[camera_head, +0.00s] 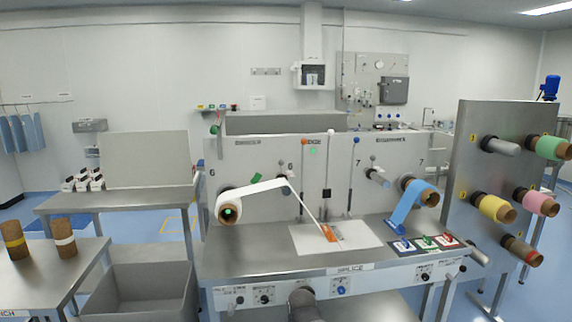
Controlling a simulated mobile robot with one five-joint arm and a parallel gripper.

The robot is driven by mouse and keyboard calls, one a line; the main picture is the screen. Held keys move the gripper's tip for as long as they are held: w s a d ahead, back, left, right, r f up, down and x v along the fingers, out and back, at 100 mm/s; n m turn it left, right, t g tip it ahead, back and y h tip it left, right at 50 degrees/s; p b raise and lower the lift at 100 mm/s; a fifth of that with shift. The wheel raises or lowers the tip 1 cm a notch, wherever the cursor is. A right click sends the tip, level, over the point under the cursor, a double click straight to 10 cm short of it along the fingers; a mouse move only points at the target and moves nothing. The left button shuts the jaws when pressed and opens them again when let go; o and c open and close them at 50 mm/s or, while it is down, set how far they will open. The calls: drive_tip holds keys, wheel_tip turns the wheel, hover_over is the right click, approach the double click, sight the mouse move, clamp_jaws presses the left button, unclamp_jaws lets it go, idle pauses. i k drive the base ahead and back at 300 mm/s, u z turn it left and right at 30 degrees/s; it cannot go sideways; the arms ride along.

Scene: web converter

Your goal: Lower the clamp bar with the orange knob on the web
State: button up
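A thin upright bar with an orange knob (304,142) stands at the back of the splice table, against the grey machine panel. The white web (258,188) comes off a roll (228,210) at the left, passes over a roller and slopes down to a pale plate (362,235) on the table. An orange piece (328,233) lies at the web's lower end. The orange-knob bar is raised; whether it touches the web cannot be told. A similar bar with a blue knob (356,140) stands upright to the right.
A blue web (404,214) hangs from a roll at the right. Several small coloured cards (426,243) lie on the table's right side. A grey bin (140,290) and a side table with two brown rolls stand left. Several coloured rolls project from the right panel (475,140).

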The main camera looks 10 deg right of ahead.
sight(304, 141)
drive_tip(key=u, duration=0.15)
drive_tip(key=i, duration=0.85)
drive_tip(key=u, duration=0.4)
